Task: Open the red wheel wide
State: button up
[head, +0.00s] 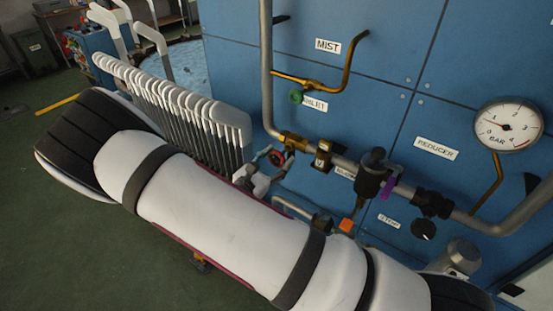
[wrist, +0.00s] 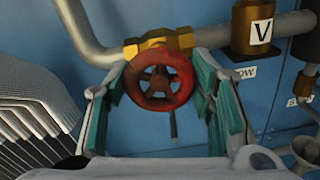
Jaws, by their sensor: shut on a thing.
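The red wheel (head: 277,159) is a small spoked handwheel on a brass valve in the pipe on the blue panel. It fills the middle of the wrist view (wrist: 160,82), facing the camera. My gripper (head: 275,160) is shut on the wheel, with one finger on each side of its rim. In the wrist view the green-padded fingers flank it left and right. How far the wheel is turned cannot be told. My white arm hides part of the pipework below in the head view.
To the right along the pipe are a fitting marked V (head: 322,156), a purple lever (head: 388,187) and a pressure gauge (head: 508,126). A green-handled brass tap (head: 296,97) sits above.

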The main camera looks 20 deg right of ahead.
jog(key=n, duration=0.7)
jog(key=shift+f, duration=0.15)
jog(key=n, duration=0.4)
jog(key=shift+b, duration=0.4)
jog(key=n, duration=0.3)
jog(key=shift+n, duration=0.3)
jog(key=n, duration=0.3)
jog(key=shift+n+b, duration=0.3)
jog(key=shift+b, duration=0.05)
jog(key=n, duration=0.3)
jog(key=shift+n, duration=0.3)
jog(key=n, duration=0.6)
jog(key=shift+b, duration=0.4)
jog(key=shift+n, duration=0.3)
jog(key=o, duration=1.2)
jog(key=shift+c, duration=0.2)
